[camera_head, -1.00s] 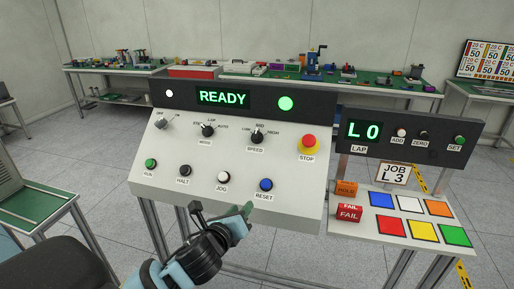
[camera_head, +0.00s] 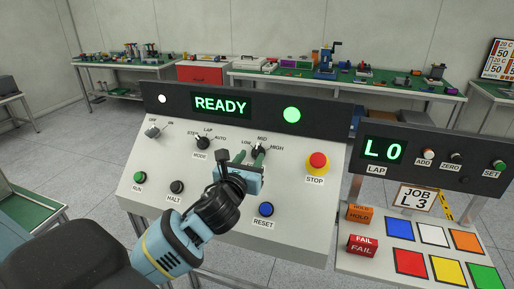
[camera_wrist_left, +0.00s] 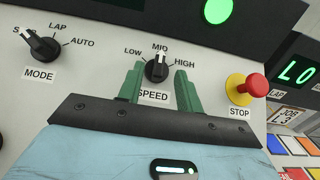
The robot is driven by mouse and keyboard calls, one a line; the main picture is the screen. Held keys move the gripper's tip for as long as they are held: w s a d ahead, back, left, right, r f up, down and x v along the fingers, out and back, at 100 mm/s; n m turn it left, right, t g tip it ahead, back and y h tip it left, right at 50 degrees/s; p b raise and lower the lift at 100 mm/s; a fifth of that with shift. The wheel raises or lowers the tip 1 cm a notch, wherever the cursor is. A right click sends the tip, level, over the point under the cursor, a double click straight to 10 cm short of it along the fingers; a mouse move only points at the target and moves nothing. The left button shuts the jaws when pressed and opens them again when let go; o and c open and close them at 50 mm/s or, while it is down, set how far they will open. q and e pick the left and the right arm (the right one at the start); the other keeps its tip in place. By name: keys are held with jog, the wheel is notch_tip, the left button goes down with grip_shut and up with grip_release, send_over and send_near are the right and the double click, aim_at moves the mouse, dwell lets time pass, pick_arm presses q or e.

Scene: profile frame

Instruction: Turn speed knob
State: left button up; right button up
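The speed knob (camera_head: 258,148) is a black knob on the white sloped panel, marked LOW, MID and HIGH. In the left wrist view the knob (camera_wrist_left: 157,68) has its white pointer at MID. My left gripper (camera_head: 250,157) is at the knob with its green fingers apart. In the left wrist view the gripper (camera_wrist_left: 158,84) has one finger to each side of the knob, with gaps visible, and the fingers partly cover the SPEED label's sides. In the head view the gripper hides that label and the JOG button. My right gripper is not in view.
The mode knob (camera_head: 202,143) is left of the speed knob, and the red stop button (camera_head: 317,161) is to the right. The blue reset button (camera_head: 266,209) is below. The display (camera_head: 220,104) reads READY beside a lit green lamp (camera_head: 292,114).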

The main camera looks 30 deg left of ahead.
aim_at(256, 149)
pick_arm(q)
jog(key=shift+x, duration=3.05)
jog(key=shift+c, duration=0.2)
grip_shut()
